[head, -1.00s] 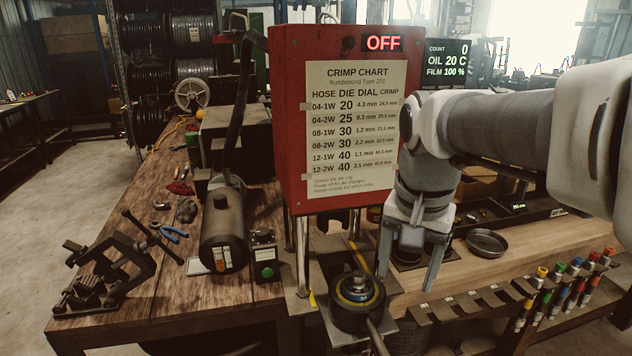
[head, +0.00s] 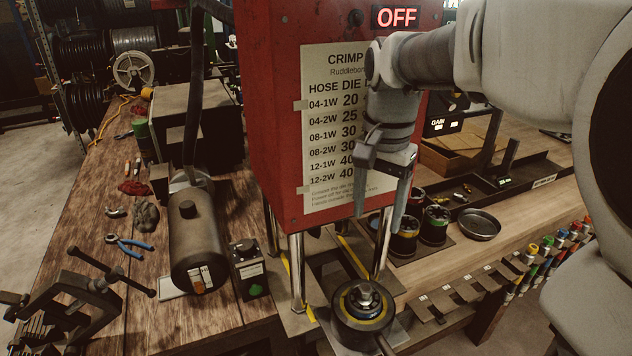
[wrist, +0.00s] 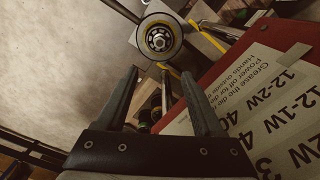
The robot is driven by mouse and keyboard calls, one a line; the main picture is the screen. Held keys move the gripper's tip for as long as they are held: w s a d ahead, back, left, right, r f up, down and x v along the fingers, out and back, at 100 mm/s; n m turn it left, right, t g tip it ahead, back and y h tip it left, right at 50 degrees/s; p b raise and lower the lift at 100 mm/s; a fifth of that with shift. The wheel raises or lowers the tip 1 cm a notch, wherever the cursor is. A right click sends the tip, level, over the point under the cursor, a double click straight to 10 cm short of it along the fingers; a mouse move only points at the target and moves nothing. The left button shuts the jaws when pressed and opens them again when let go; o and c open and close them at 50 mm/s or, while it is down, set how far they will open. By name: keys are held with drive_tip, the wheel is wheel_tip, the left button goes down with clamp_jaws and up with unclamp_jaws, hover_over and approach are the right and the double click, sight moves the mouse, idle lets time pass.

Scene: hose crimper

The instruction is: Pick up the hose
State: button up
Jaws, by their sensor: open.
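My gripper (head: 379,212) is open and empty, hanging in front of the lower part of the red crimper (head: 262,120). It is above the round black die head (head: 349,325) with a yellow ring. A metal fitting (head: 363,297) stands in the middle of the die head. In the wrist view, the fitting (wrist: 158,40) shows beyond the spread fingertips (wrist: 161,74), apart from them. A dark curved hose (head: 196,95) rises from the black cylinder (head: 197,240) at left.
The crimper's posts (head: 297,270) stand just left of the die head. A green-button box (head: 247,270), blue-handled pliers (head: 130,243) and a vise-like clamp (head: 95,300) are on the left bench. Die cans (head: 405,238) and a round dish (head: 479,224) are at right.

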hover_over(366, 287)
wheel_tip(366, 287, down, 12)
drive_tip(key=shift+d+f, duration=0.1)
drive_tip(key=shift+f, duration=2.6)
clamp_jaws()
